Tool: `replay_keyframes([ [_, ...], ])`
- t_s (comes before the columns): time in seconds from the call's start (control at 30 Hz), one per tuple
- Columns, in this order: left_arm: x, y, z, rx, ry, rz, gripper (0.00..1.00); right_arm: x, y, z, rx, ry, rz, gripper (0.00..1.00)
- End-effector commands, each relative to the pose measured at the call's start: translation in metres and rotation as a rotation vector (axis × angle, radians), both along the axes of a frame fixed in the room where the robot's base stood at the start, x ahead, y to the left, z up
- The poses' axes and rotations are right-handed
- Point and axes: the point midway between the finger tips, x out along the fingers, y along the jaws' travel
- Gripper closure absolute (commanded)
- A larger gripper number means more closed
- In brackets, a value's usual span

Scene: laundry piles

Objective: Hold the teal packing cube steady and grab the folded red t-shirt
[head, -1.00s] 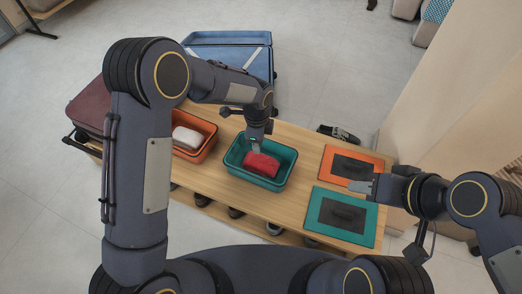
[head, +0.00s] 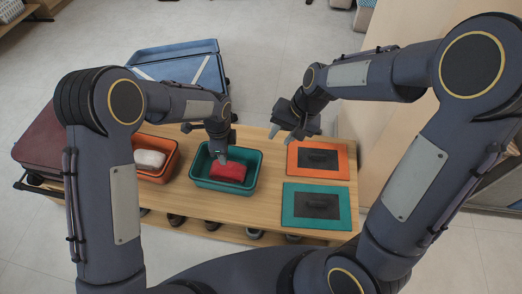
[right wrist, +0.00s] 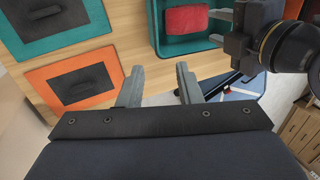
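The teal packing cube (head: 256,178) is an open tub on the wooden table, also seen in the right wrist view (right wrist: 157,30). The folded red t-shirt (head: 229,173) lies inside it and shows in the right wrist view (right wrist: 186,20). My left gripper (head: 222,156) is at the cube's back side, close to the shirt; its fingers look apart in the right wrist view (right wrist: 217,110). I cannot tell whether it touches the cube. My right gripper (head: 286,133) is open and empty above the table's back edge, right of the cube; its fingers (right wrist: 158,87) are spread.
An orange tub (head: 172,165) with a white folded cloth (head: 150,159) stands left of the cube. An orange lid (head: 341,172) and a teal lid (head: 290,208) lie to the right. A blue suitcase (head: 175,65) lies behind the table, a maroon one (head: 45,140) at the left.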

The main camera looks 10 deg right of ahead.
Motion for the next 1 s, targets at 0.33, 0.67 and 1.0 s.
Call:
replay_keyframes([
  [0.33,0.0,0.0,0.0,0.0,0.0,0.0,0.64,0.049,0.033,-0.111,-0.194,0.109,-0.027,0.68],
  [0.67,0.0,0.0,0.0,0.0,0.0,0.0,0.64,0.062,0.043,-0.158,-0.286,0.118,-0.026,0.68],
  [1.0,0.0,0.0,0.0,0.0,0.0,0.0,0.64,0.062,0.045,-0.205,-0.288,0.124,-0.025,0.68],
])
